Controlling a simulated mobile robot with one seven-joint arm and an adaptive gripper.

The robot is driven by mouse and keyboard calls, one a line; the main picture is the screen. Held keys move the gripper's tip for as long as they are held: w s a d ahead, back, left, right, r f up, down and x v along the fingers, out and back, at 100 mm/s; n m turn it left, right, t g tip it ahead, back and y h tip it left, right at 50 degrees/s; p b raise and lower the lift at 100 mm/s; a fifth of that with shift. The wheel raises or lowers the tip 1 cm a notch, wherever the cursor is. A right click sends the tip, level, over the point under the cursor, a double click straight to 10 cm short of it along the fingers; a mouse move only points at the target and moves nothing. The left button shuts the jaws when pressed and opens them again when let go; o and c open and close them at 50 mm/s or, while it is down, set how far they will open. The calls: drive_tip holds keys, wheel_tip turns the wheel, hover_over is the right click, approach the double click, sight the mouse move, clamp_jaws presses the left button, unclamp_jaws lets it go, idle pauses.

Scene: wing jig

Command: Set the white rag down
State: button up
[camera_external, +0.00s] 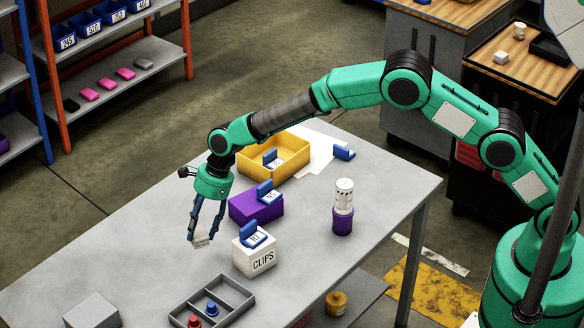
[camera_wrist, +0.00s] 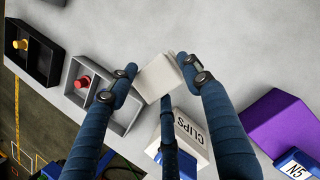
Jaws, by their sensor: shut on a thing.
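The white rag (camera_external: 201,241) is a small pale folded piece, left of the white CLIPS box (camera_external: 254,260) in the external view. My gripper (camera_external: 203,235) points down over the grey table (camera_external: 150,262) and is shut on the rag. In the wrist view the rag (camera_wrist: 157,77) sits between the fingertips of my gripper (camera_wrist: 158,72), beside the CLIPS box (camera_wrist: 188,128). The fingers cover part of the rag's edges. I cannot tell whether its underside touches the table.
A grey divided tray (camera_external: 237,285) with red and blue knobbed pieces lies nearer the front. A purple block (camera_external: 257,208), a yellow bin (camera_external: 298,168) and a white canister (camera_external: 344,197) stand farther right. A grey box (camera_external: 92,312) is at lower left. The table's left part is mostly bare.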

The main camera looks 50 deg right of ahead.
sight(201, 241)
drive_tip(key=shift+f+b, duration=0.55)
drive_tip(key=shift+f, duration=2.15)
drive_tip(key=shift+f+b, duration=0.45)
drive_tip(key=shift+f, duration=1.45)
drive_tip(key=o, duration=1.2)
drive_tip(key=shift+c, duration=0.2)
drive_tip(key=p+v, duration=0.2)
drive_tip(key=v, duration=1)
drive_tip(key=shift+r, duration=0.1)
